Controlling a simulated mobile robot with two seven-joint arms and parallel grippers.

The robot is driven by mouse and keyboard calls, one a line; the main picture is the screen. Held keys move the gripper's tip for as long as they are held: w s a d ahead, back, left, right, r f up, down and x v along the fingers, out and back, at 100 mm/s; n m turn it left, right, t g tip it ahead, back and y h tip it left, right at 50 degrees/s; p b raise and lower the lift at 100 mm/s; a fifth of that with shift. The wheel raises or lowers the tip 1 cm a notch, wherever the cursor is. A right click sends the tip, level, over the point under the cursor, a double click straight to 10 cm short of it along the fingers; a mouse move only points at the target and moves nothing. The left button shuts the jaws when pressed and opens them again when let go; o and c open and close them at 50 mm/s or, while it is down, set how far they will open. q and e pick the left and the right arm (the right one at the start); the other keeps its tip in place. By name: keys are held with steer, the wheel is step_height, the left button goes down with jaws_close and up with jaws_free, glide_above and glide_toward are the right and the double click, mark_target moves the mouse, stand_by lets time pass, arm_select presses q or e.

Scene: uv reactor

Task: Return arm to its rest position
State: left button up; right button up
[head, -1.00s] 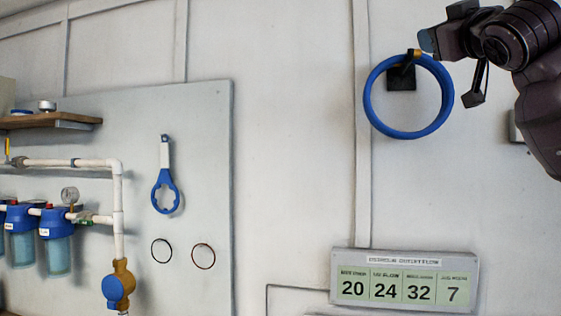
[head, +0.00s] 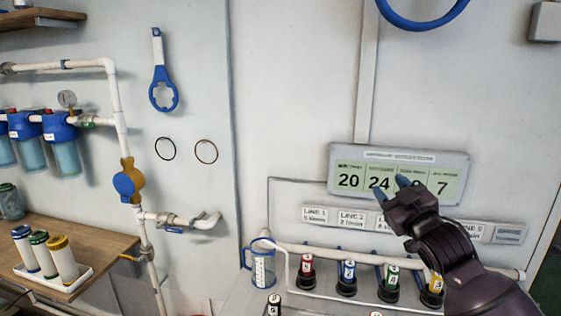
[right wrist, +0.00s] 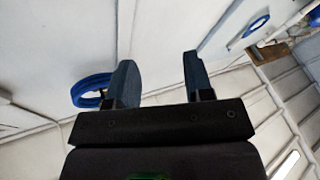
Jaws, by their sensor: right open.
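My right gripper (head: 391,188) is at the right of the head view, in front of the green number display (head: 345,182), covering part of it. In the right wrist view its two blue-grey fingers (right wrist: 158,85) stand apart with nothing between them. A blue ring (head: 425,22) hangs on the wall at the top of the head view, only its lower part showing. The ring also shows at the left of the right wrist view (right wrist: 91,88), beyond the fingers and apart from them. My left gripper is not in view.
At left are white pipes (head: 112,95), filter housings (head: 62,145), and a wooden shelf (head: 90,247) with a tray of capped cylinders.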

steer(key=s+f+m+g+h, duration=0.1)
steer(key=s+f, duration=0.2)
steer(key=f, duration=0.4)
steer(key=s+f+m+h, duration=0.1)
steer(key=s+f, duration=0.2)
steer(key=f, duration=0.4)
steer(key=s+d+f+m+g+h, duration=0.1)
steer(key=s+d+f+m+g, duration=0.1)
steer(key=s+f, duration=1.1)
steer(key=s+d+f+m+g+h, duration=0.1)
steer(key=s+f+g, duration=0.4)
steer(key=s+f, duration=0.8)
steer(key=shift+s+d+f+m+h, duration=0.4)
steer(key=shift+f+m+h, duration=0.35)
steer(key=shift+m, duration=0.45)
